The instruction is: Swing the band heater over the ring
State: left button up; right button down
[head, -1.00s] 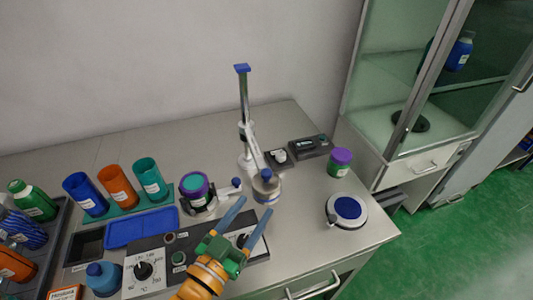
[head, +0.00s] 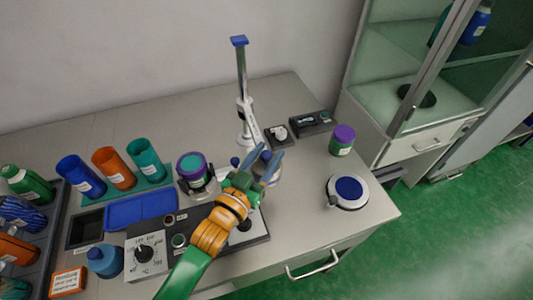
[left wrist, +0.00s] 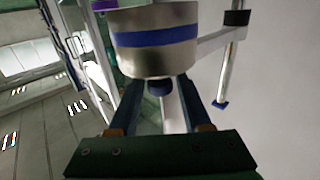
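The band heater is a silver cylinder with a blue band (left wrist: 155,38). It hangs on the swing arm of the upright stand (head: 242,85). In the head view the heater is partly hidden behind my left gripper (head: 269,153). In the left wrist view my two fingers are spread (left wrist: 160,88). A dark blue knob (left wrist: 159,87) under the heater lies between them, with gaps showing on both sides. A purple-rimmed ring with a teal centre (head: 192,166) sits in a grey holder left of the heater. My right gripper is not in view.
A control box with a dial (head: 146,253) lies under my left arm. A blue tray (head: 140,208) and several coloured cups stand on the left. A round white device with a blue top (head: 348,189) and a purple-lidded jar (head: 342,140) stand on the right. The table between them is clear.

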pick_arm(q)
grip_shut()
dwell(1.2)
